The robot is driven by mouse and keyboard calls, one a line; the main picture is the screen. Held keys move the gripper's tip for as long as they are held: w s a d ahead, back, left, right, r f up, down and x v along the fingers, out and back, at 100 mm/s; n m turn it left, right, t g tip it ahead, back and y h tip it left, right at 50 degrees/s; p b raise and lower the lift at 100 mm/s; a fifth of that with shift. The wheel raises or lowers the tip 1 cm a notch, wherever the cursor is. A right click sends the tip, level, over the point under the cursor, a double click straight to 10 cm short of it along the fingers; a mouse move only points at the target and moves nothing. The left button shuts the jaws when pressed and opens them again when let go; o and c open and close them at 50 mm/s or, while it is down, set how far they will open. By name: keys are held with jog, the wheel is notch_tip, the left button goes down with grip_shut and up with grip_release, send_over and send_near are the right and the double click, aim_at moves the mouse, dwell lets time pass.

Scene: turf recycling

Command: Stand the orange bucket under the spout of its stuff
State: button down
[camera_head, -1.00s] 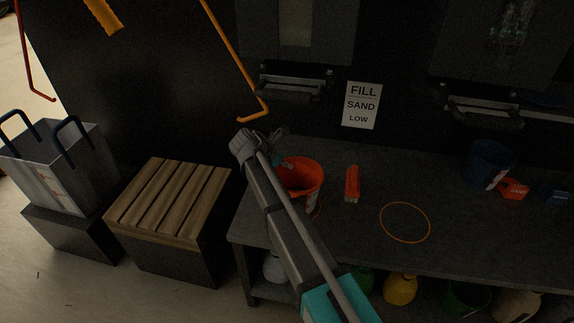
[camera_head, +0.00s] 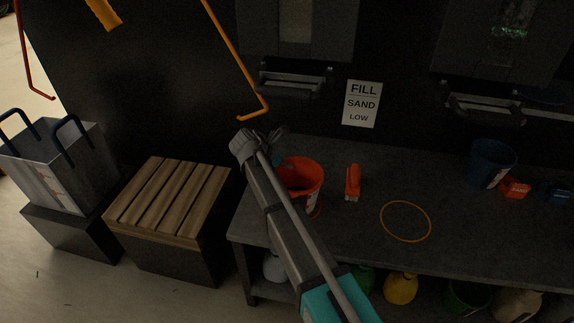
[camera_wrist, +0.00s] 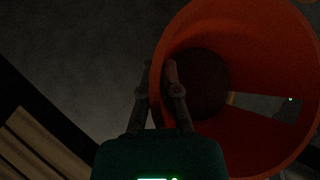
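The orange bucket (camera_head: 311,181) stands upright at the left end of the dark bench, partly hidden behind my arm. The wrist view looks into the bucket (camera_wrist: 262,135), with a dark round bottom and a pale patch on its wall. My gripper (camera_wrist: 159,68) straddles the bucket's rim, one finger outside and one inside, both close against the wall. In the head view my gripper (camera_head: 282,150) is at the bucket's left rim. A left spout (camera_head: 293,80) and a right spout (camera_head: 483,108) are on the back wall above the bench. A sign (camera_head: 362,103) between them reads "FILL SAND LOW".
An orange ring (camera_head: 405,221) lies on the bench (camera_head: 447,235), right of an orange brush-like tool (camera_head: 353,182). A blue bucket (camera_head: 490,163) and small orange (camera_head: 514,187) and blue (camera_head: 557,192) blocks stand right. A slatted crate (camera_head: 170,205) is left; an orange hooked bar (camera_head: 235,60) hangs above.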

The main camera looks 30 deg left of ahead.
jog(key=c, duration=0.7)
grip_release()
jog(key=o, duration=0.3)
jog(key=shift+r, duration=0.15)
notch_tip(320, 180, up, 9)
jog(key=p, duration=0.9)
jog(key=w+d+m, duration=0.1)
jog(key=w+d, duration=0.1)
jog(key=d, duration=1.2)
jog(key=w+d+r+h+p, duration=0.1)
jog(key=w+d, duration=0.1)
jog(key=d, duration=1.2)
jog(key=shift+w+d+m+g, duration=0.25)
jog(key=shift+d+m+g, duration=0.05)
jog(key=shift+m+g, duration=0.1)
